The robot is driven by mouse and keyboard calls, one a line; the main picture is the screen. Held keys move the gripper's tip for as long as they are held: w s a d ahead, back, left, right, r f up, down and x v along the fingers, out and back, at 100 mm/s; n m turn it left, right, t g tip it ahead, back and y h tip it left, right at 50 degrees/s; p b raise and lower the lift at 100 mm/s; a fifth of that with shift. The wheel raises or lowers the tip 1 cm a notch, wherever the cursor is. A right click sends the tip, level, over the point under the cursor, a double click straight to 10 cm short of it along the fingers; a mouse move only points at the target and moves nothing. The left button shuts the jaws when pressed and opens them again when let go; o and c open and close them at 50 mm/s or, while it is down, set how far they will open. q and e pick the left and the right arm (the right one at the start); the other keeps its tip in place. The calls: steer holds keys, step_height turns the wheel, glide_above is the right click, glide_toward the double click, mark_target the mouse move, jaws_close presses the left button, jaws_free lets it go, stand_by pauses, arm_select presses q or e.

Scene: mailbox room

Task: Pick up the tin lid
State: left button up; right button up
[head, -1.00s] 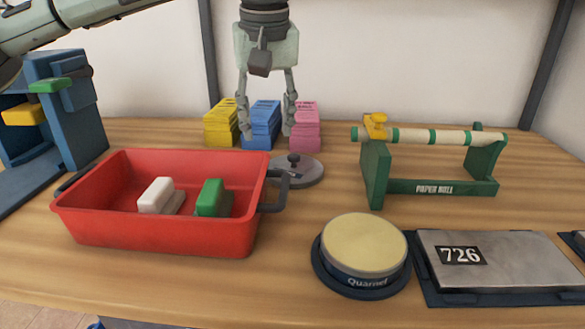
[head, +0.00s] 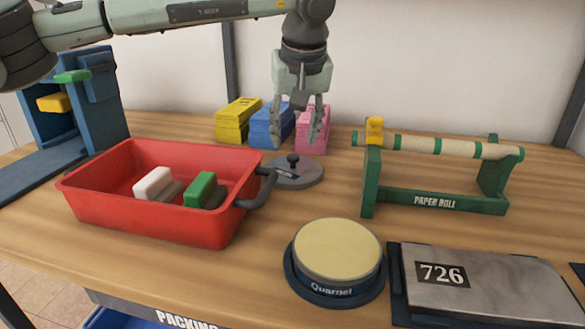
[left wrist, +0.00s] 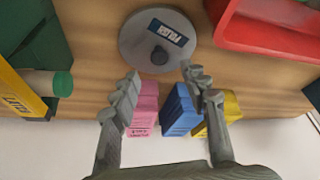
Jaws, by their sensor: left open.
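The tin lid (head: 294,173) is a round grey disc with a dark knob and a small label. It lies flat on the table just right of the red tray's handle. In the left wrist view the tin lid (left wrist: 140,42) is at the top centre, with its knob just beyond the fingertips. My left gripper (head: 297,140) is open and empty, pointing down above and slightly behind the lid. It also shows in the left wrist view (left wrist: 160,75), its two fingers apart and not touching the lid. My right gripper is not in view.
The red tray (head: 150,215) with white and green blocks stands close on the left. Yellow, blue (head: 272,126) and pink (head: 312,130) stacks stand behind the lid. The green paper-roll stand (head: 430,200) is to the right. A round cream-topped tin (head: 337,250) stands in front.

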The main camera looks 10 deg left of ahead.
mark_target(293, 156)
arm_select(q)
steer(key=x, duration=0.3)
steer(key=shift+s+f, duration=0.15)
steer(key=shift+f, duration=0.75)
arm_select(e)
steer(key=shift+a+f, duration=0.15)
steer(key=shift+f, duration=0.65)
